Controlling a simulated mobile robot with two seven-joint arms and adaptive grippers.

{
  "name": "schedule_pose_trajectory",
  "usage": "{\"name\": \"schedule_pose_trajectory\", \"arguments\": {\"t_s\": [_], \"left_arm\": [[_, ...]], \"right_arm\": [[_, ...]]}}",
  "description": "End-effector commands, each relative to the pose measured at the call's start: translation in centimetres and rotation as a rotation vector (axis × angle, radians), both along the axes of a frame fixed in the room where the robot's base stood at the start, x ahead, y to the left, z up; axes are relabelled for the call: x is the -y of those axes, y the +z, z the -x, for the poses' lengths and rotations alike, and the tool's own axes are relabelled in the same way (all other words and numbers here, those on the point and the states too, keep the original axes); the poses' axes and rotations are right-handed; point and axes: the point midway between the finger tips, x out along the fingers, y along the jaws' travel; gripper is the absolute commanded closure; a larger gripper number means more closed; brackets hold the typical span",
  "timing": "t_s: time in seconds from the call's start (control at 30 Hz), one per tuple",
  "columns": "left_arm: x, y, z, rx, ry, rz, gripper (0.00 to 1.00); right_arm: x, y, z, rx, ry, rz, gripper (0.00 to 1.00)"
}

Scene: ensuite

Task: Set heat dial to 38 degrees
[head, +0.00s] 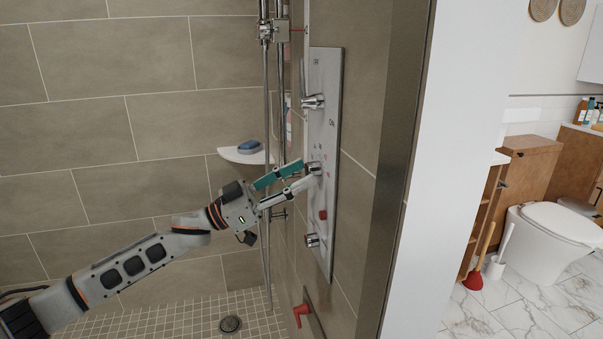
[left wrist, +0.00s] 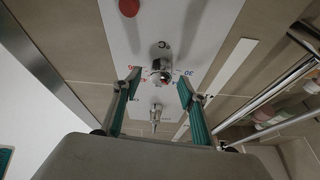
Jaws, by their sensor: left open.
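The heat dial (head: 314,168) is a chrome knob in the middle of the pale shower panel (head: 325,120). In the left wrist view the dial (left wrist: 162,66) has a °C mark, a blue 30 to its right and red figures to its left. Its exact setting is too small to read. My left gripper (head: 307,173) reaches the panel from the left. Its two teal-padded fingers (left wrist: 159,84) are open, one on each side of the dial. I cannot tell whether either finger touches it. My right gripper is not in view.
Another chrome knob (head: 313,102) sits above the dial and one (head: 312,240) below, with a red button (head: 323,214) between. A vertical shower rail (head: 281,80) and a corner shelf (head: 245,155) with a blue item stand close by.

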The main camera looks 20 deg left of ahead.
Motion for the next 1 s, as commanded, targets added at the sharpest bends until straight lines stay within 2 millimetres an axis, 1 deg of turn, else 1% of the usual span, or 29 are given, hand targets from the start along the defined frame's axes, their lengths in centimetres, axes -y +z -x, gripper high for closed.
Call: {"name": "schedule_pose_trajectory", "arguments": {"t_s": [0.13,0.4,0.43,0.47,0.5,0.57,0.6,0.83,1.0], "left_arm": [[0.76,0.36,-0.55,0.0,0.001,-0.001,0.58],[0.91,0.35,-0.63,-0.002,0.001,-0.001,0.58],[0.9,0.35,-0.63,-0.001,0.001,-0.001,0.61],[0.9,0.35,-0.63,-0.001,0.001,-0.001,0.68],[0.9,0.35,-0.63,-0.001,0.001,-0.001,0.79],[0.89,0.35,-0.62,-0.001,0.001,-0.001,0.94],[0.89,0.35,-0.62,-0.001,0.001,-0.001,0.96],[0.87,0.34,-0.64,0.006,0.001,-0.006,0.96],[0.86,0.28,-0.67,0.045,0.001,-0.033,0.96]], "right_arm": [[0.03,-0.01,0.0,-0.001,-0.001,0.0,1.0],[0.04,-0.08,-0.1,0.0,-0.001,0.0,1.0],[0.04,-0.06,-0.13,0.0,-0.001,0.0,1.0],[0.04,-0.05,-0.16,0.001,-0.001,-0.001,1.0],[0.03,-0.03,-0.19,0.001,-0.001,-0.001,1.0],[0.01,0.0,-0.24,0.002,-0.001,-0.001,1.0],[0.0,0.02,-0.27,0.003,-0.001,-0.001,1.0],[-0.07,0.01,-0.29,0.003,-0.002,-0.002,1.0],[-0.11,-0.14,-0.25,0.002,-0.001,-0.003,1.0]]}}
